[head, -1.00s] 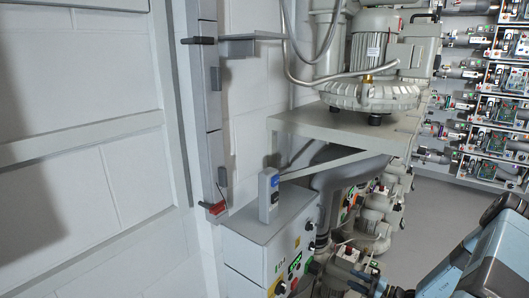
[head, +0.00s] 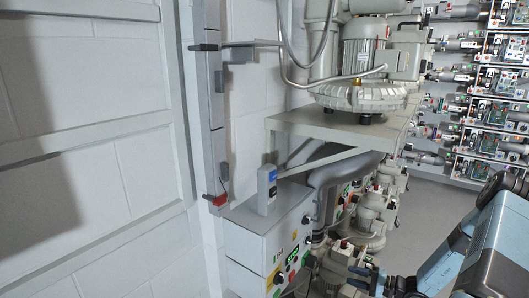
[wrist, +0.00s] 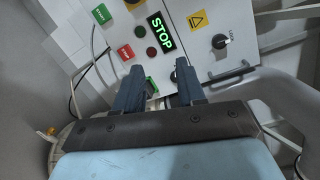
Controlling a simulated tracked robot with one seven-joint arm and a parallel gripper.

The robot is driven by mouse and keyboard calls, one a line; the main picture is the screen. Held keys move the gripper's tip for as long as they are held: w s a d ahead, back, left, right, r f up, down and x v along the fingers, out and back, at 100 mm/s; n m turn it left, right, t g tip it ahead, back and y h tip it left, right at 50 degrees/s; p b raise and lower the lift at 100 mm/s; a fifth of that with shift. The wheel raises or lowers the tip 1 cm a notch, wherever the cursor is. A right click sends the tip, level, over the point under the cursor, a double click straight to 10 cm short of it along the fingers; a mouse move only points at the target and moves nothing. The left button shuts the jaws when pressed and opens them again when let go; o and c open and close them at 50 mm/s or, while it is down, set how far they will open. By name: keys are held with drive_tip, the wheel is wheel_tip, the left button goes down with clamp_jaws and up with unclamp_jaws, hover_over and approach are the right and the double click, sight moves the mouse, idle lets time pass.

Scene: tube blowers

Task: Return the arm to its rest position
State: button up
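My arm (head: 490,240) shows at the lower right of the head view, blue-grey and bent. My gripper is at the lower edge there, small and partly cut off. In the wrist view my gripper (wrist: 160,75) has its two dark fingers apart, with nothing between them. Beyond the fingers is a light grey control box (wrist: 215,60) with a lit green STOP display (wrist: 161,33), buttons and a black knob. I cannot tell the exact gap, but the fingers look apart from the box.
The control box (head: 245,245) also stands by the wall in the head view, with a small grey device (head: 267,188) on top. A blower (head: 360,95) sits on a shelf (head: 320,129) above. More machines crowd the right. Grey floor (head: 440,195) is open behind my arm.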

drive_tip(key=s+a+r+n+g+h, duration=0.2)
drive_tip(key=s+a+r+n+g, duration=0.1)
drive_tip(key=r, duration=0.7)
drive_tip(key=s+a+r+n+g+h, duration=0.2)
drive_tip(key=a+r+g+h, duration=0.1)
drive_tip(key=r, duration=0.7)
drive_tip(key=s+a+r+n+g+h, duration=0.2)
drive_tip(key=s+a+r+n+g, duration=0.1)
drive_tip(key=r, duration=0.7)
drive_tip(key=s+a+r+n+t+h, duration=0.1)
drive_tip(key=s+r+t+h, duration=0.5)
drive_tip(key=s+r, duration=1.4)
drive_tip(key=shift+s+a+r+t+h, duration=0.15)
drive_tip(key=shift+s+t+h, duration=0.2)
drive_tip(key=shift+h, duration=0.75)
drive_tip(key=shift+c, duration=0.4)
